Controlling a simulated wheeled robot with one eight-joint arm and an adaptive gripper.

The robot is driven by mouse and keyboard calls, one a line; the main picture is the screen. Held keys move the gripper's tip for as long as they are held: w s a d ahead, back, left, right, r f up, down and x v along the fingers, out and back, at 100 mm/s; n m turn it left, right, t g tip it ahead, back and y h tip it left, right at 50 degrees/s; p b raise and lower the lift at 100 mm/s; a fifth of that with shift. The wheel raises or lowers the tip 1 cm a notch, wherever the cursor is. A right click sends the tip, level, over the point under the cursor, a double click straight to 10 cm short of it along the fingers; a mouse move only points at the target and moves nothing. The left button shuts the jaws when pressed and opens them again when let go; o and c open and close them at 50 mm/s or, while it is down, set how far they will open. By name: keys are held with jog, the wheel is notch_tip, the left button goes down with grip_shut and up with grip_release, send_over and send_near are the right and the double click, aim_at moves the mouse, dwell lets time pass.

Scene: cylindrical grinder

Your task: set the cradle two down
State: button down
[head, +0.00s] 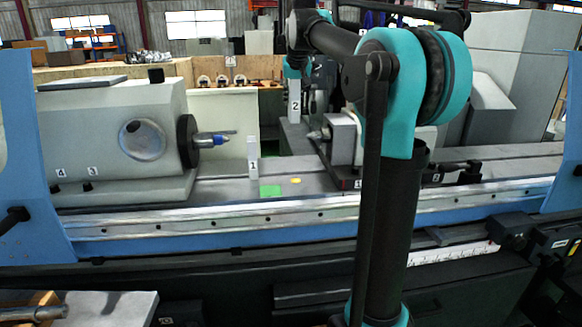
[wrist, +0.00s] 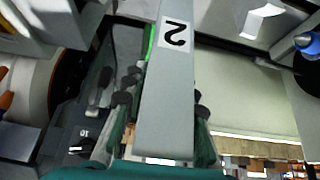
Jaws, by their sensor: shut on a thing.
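Cradle two (head: 295,108) is a pale grey upright block with a black "2" on a white label. My gripper (head: 294,70) is shut on its upper part and holds it above the machine bed, behind the tailstock's left end. In the wrist view cradle two (wrist: 165,105) fills the middle, between the dark fingers of my gripper (wrist: 163,115). Cradle one (head: 253,158), a similar block marked "1", stands on the machine table (head: 225,185). A green patch (head: 270,191) and a small yellow spot (head: 295,181) lie in front of it and to its right.
The workhead (head: 110,130) with its blue-tipped centre (head: 214,140) stands at left. The tailstock (head: 342,140) is at right, close to cradle two. My arm hides part of the table's right side. Bare table shows between the workhead and cradle one.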

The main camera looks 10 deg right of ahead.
jog(key=shift+w+f, duration=0.2)
jog(key=shift+w, duration=0.05)
notch_tip(320, 180, down, 20)
jog(key=shift+w+r, duration=0.1)
jog(key=shift+r, duration=0.1)
jog(key=shift+f, duration=0.45)
jog(key=c, duration=1.2)
grip_release()
jog(key=shift+r, duration=0.1)
jog(key=shift+r, duration=0.2)
jog(key=v, duration=1.2)
jog(key=shift+r, duration=0.2)
